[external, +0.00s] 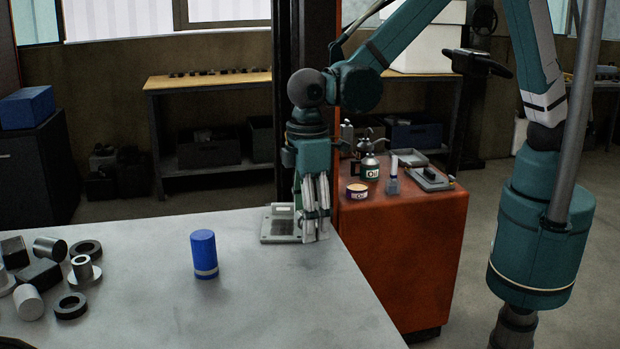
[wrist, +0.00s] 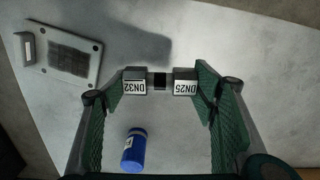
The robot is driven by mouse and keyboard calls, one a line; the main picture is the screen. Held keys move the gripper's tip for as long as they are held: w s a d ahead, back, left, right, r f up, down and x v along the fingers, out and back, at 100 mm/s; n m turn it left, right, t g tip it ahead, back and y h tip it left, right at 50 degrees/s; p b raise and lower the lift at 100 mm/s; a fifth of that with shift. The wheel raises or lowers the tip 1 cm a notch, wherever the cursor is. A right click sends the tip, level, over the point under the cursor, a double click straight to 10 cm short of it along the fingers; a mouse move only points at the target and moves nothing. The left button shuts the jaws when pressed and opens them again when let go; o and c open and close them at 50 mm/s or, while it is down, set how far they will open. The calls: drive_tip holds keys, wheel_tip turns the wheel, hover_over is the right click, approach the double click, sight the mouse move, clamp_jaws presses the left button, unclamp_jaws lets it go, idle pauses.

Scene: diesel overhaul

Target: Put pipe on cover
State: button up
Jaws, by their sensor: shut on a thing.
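My gripper (external: 315,236) points down at the table's far right corner, low over the surface. In the wrist view my gripper (wrist: 158,85) is shut on a grey piece (wrist: 134,88) with a dark middle and white labels reading DN32 and DN25. It appears to be the pipe and spans between the green finger pads. In the external view I cannot make it out behind the fingers. A flat light-grey plate (external: 270,236) with a dark square panel, likely the cover, lies left of my gripper. It also shows at upper left in the wrist view (wrist: 86,72), apart from the held piece.
A blue cylinder (external: 203,253) stands upright on the grey table (external: 270,315). Several dark blocks, rings and metal cylinders (external: 42,272) lie at the left. An orange cabinet (external: 400,260) with an oil can (external: 370,168) stands beyond the right edge.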

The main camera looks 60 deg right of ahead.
drive_tip(key=r+m, duration=0.1)
drive_tip(key=r, duration=0.1)
hover_over(285, 229)
drive_tip(key=shift+f+p, duration=0.25)
drive_tip(key=shift+p, duration=0.2)
drive_tip(key=shift+f, duration=3.15)
drive_tip(key=shift+f, duration=1.85)
drive_tip(key=shift+f+b, duration=0.2)
drive_tip(key=shift+b, duration=0.15)
drive_tip(key=o, duration=1)
drive_tip(key=shift+r, duration=0.25)
